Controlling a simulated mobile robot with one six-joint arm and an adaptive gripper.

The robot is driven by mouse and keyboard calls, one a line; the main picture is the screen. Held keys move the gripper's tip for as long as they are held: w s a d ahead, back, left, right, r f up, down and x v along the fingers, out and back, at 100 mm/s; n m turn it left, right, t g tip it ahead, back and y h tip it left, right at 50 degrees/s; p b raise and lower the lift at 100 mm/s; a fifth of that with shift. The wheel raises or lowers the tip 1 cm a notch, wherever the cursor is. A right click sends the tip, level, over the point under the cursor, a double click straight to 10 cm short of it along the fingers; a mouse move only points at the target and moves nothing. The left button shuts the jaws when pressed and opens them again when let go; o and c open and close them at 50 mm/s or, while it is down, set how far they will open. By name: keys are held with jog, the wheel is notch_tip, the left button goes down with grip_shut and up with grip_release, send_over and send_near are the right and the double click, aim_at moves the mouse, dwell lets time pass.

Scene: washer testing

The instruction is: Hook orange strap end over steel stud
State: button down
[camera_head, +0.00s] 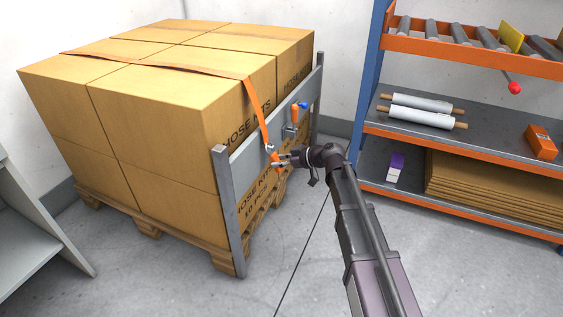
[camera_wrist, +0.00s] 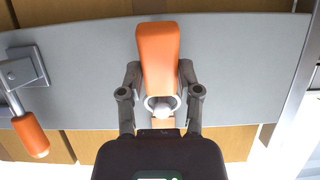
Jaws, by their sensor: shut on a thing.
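The orange strap (camera_head: 257,103) runs over the stacked boxes and down in front of a grey board. Its lower end (camera_wrist: 158,52) lies between the fingers of my gripper (camera_wrist: 159,72), which is shut on it. My gripper also shows in the head view (camera_head: 281,159), close to the board. A pale, round, steel-looking piece (camera_wrist: 162,105), likely the stud, shows within a ring-shaped outline at the strap end, between the fingers. I cannot tell whether the ring is around the stud or only in line with it. A bit of orange shows below it.
The grey board (camera_wrist: 245,65) stands between metal posts (camera_head: 229,210) at the pallet's side. A lever with an orange handle (camera_wrist: 30,135) sticks out left of my gripper in the wrist view. A shelf rack (camera_head: 365,85) stands at right. Floor between is clear.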

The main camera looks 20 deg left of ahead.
dwell(0.3)
jog(key=shift+c, duration=1)
grip_release()
jog(key=s+d+r+m+h+p, duration=0.35)
jog(key=s+d+m+p, duration=0.3)
jog(key=d, duration=0.85)
jog(key=s+d+r+m+g+h+p, duration=0.1)
jog(key=s+d+r+m+h+p, duration=0.35)
jog(key=d, duration=0.95)
jog(key=s+d+r+m+h+p, duration=0.1)
jog(key=s+d+m+h+p, duration=0.65)
jog(key=d, duration=0.75)
notch_tip(320, 180, up, 37)
jog(key=w+n+y+p, duration=0.1)
jog(key=y+p, duration=0.1)
jog(key=p, duration=3.6)
jog(key=shift+w+a+f, duration=0.15)
jog(key=shift+w, duration=0.15)
